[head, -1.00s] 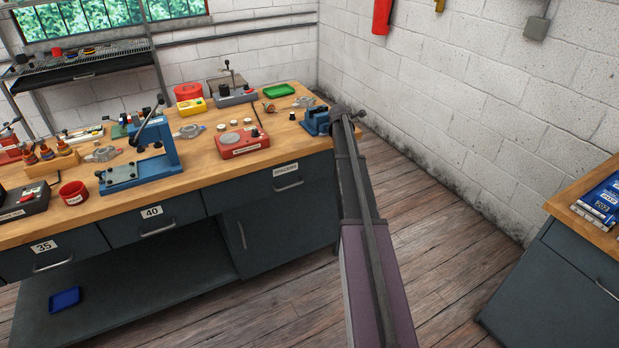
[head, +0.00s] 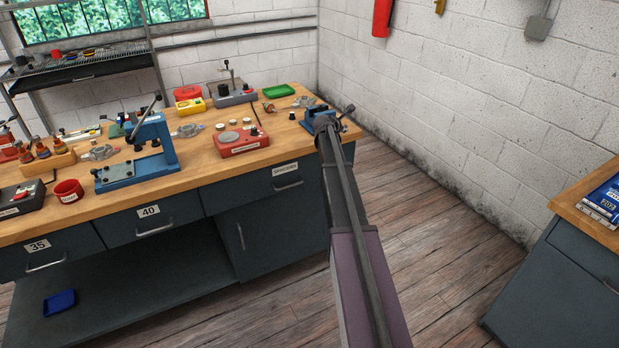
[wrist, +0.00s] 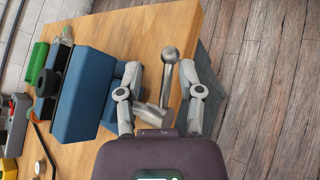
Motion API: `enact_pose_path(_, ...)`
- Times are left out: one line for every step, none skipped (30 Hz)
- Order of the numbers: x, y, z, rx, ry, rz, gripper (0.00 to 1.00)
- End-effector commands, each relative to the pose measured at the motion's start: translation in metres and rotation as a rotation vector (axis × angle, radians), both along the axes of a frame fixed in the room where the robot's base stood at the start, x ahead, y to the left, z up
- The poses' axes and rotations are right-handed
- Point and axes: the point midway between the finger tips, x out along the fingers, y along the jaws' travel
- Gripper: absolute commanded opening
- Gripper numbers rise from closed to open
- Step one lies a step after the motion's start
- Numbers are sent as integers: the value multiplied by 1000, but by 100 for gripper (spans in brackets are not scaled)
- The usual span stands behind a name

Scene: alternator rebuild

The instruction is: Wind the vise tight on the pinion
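The blue vise (head: 312,115) stands at the right end of the wooden bench, partly hidden by my arm in the head view. In the wrist view the vise body (wrist: 85,95) fills the left middle. Its steel handle bar (wrist: 168,82) has a ball end and points away from the camera. My gripper (wrist: 160,70) is open, with one finger on each side of the bar and gaps showing on both sides. A black round piece (wrist: 47,82) shows past the vise's far side. I cannot tell whether it is the pinion, or see the pinion between the jaws.
A red device (head: 242,141), a green tray (head: 279,91) and a blue press (head: 140,165) share the bench (head: 200,180). The bench edge lies close beside the gripper, with open wooden floor (head: 430,220) beyond. A second cabinet (head: 560,270) stands at the right.

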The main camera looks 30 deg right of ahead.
Motion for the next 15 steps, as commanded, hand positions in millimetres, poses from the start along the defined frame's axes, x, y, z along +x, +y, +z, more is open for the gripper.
enact_pose_path(0,2,-2,-21,-2,2,47)
enact_pose_path(0,2,-2,-34,-2,1,47)
enact_pose_path(0,2,-1,-51,-3,2,47)
enact_pose_path(0,3,-1,-64,-3,3,47)
enact_pose_path(0,3,0,-76,-4,2,47)
enact_pose_path(0,3,0,-93,-5,2,47)
enact_pose_path(0,3,1,-105,-5,2,47)
enact_pose_path(0,4,1,-119,-5,2,47)
enact_pose_path(0,4,2,-134,-6,2,47)
enact_pose_path(0,4,2,-147,-6,2,47)
enact_pose_path(0,4,2,-160,-6,2,47)
enact_pose_path(0,5,3,-176,-7,2,47)
enact_pose_path(0,5,3,-189,-8,1,47)
enact_pose_path(0,5,3,-200,-8,1,47)
enact_pose_path(0,6,4,-217,-8,2,47)
